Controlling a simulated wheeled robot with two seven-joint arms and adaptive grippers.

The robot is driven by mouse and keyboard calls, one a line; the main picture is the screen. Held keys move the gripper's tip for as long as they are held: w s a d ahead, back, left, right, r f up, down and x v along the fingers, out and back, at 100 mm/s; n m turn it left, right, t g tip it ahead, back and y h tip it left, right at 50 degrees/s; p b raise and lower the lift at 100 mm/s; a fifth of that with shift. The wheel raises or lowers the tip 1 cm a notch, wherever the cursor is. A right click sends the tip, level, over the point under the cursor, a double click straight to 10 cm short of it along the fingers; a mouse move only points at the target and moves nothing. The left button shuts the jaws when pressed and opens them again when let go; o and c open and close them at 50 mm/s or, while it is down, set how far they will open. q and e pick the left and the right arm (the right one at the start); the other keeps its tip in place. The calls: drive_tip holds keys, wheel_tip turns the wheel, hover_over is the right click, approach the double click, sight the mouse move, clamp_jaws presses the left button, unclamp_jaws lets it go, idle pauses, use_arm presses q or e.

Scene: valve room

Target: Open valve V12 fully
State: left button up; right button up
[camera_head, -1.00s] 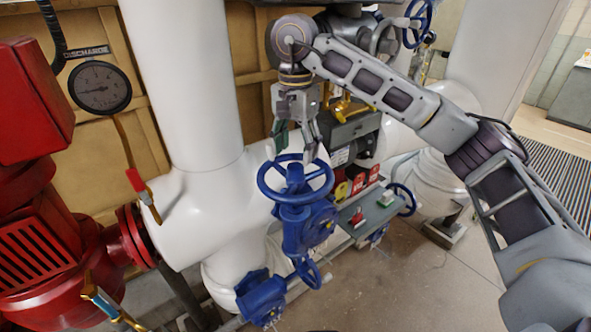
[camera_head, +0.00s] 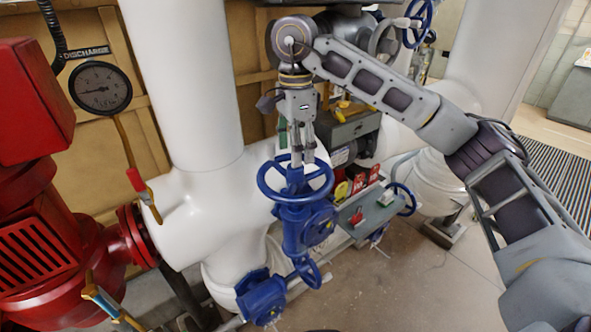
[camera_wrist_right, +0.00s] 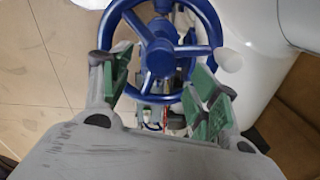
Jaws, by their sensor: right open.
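A blue handwheel (camera_head: 296,184) tops a blue valve body (camera_head: 307,228) in front of the white pipes; no V12 label is readable. My right gripper (camera_head: 302,158) points down at the wheel from above, near its far rim. In the right wrist view its green-padded fingers (camera_wrist_right: 160,95) are spread apart, with the handwheel (camera_wrist_right: 158,57) between and beyond them. I cannot tell whether the fingers touch the wheel. My left gripper is out of view.
A white vertical pipe (camera_head: 185,80) stands left of my right arm. Red machinery (camera_head: 45,240) and a discharge gauge (camera_head: 101,87) are at the left. Other blue handwheels are at the upper right (camera_head: 419,22) and lower right (camera_head: 401,199). Open floor (camera_head: 420,280) lies at front right.

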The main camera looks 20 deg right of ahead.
drive_tip(key=shift+m, duration=0.5)
drive_tip(key=shift+m, duration=3.7)
drive_tip(key=shift+m, duration=2.3)
drive_tip(key=shift+m+p, duration=0.3)
drive_tip(key=shift+m, duration=1.4)
drive_tip(key=shift+m, duration=0.3)
drive_tip(key=shift+m, duration=3.8)
